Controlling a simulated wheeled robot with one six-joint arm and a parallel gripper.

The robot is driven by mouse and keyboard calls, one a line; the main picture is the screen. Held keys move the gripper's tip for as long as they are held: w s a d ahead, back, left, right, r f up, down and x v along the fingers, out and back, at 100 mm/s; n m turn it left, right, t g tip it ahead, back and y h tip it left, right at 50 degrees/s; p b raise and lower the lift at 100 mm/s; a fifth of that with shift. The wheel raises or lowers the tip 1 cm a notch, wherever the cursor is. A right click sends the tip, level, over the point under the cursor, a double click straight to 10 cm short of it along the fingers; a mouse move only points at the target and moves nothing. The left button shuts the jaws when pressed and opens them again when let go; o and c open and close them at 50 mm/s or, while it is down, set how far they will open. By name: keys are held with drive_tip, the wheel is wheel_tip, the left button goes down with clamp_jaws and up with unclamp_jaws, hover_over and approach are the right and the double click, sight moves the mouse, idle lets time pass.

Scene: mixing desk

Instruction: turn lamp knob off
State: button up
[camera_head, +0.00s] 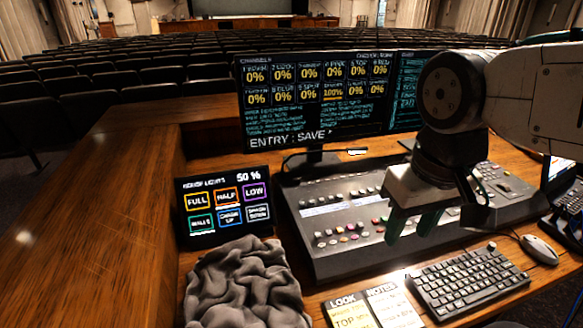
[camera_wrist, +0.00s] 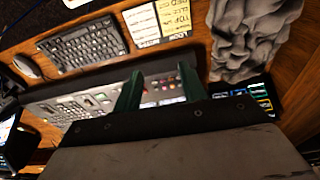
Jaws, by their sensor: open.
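A thin gooseneck lamp (camera_head: 357,152) arches in front of the large monitor, its small head bright. I cannot make out its knob in either view. The mixing console (camera_head: 325,258) lies on the desk, with rows of small buttons and coloured caps. In the wrist view the gripper (camera_wrist: 158,72) also shows open over the console (camera_wrist: 95,97). My gripper hides part of the console in the head view.
A dark crumpled cloth (camera_head: 245,285), note cards (camera_head: 375,308), a keyboard (camera_head: 470,283) and a mouse (camera_head: 539,249) lie along the front. A small touch panel (camera_head: 224,207) stands left and a large monitor (camera_head: 320,97) behind. Bare wood (camera_head: 110,230) is at left.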

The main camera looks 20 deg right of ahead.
drive_tip(key=w+m+h, duration=0.1)
drive_tip(key=w+m, duration=0.1)
drive_tip(key=w, duration=0.9)
drive_tip(key=m+t+h, duration=0.1)
drive_tip(key=m+t, duration=0.1)
drive_tip(key=m, duration=0.2)
approach(297, 179)
drive_tip(key=shift+m, duration=0.3)
drive_tip(key=x, duration=0.6)
drive_tip(key=shift+f, duration=0.35)
drive_tip(key=shift+w+d+f, duration=0.15)
drive_tip(key=shift+w+f, duration=0.15)
drive_tip(key=shift+f, duration=0.35)
clamp_jaws()
